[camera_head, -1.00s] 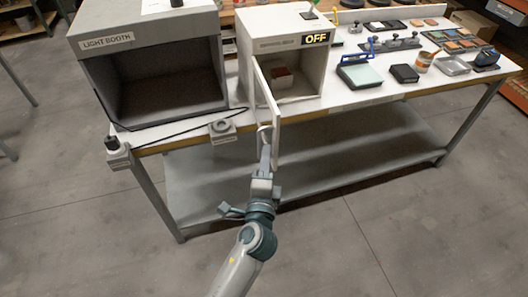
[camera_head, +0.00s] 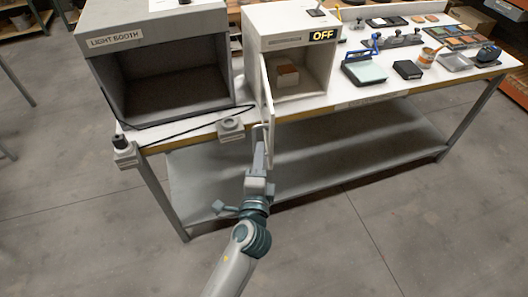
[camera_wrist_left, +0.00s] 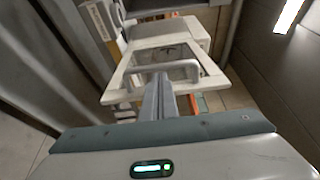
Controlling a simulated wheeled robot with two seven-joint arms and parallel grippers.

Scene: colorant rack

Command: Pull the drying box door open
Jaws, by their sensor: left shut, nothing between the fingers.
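The drying box (camera_head: 275,20) is white with a lit "OFF" sign and stands on the bench. Its door (camera_head: 268,100) stands open, swung out toward me and seen nearly edge-on. My left gripper (camera_head: 260,133) is shut, its fingers together, at the outer side of the door near its free edge. In the left wrist view my shut fingers (camera_wrist_left: 158,82) reach up to the bar handle (camera_wrist_left: 184,64) on the windowed door (camera_wrist_left: 138,55). I cannot tell whether they touch the handle. My right gripper is not in view.
A small box (camera_head: 288,76) sits inside the drying box. The grey light booth (camera_head: 160,22) stands to its left, with a cable and a small device (camera_head: 231,126) at the bench's front edge. Trays and tools cover the bench to the right. The floor in front is clear.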

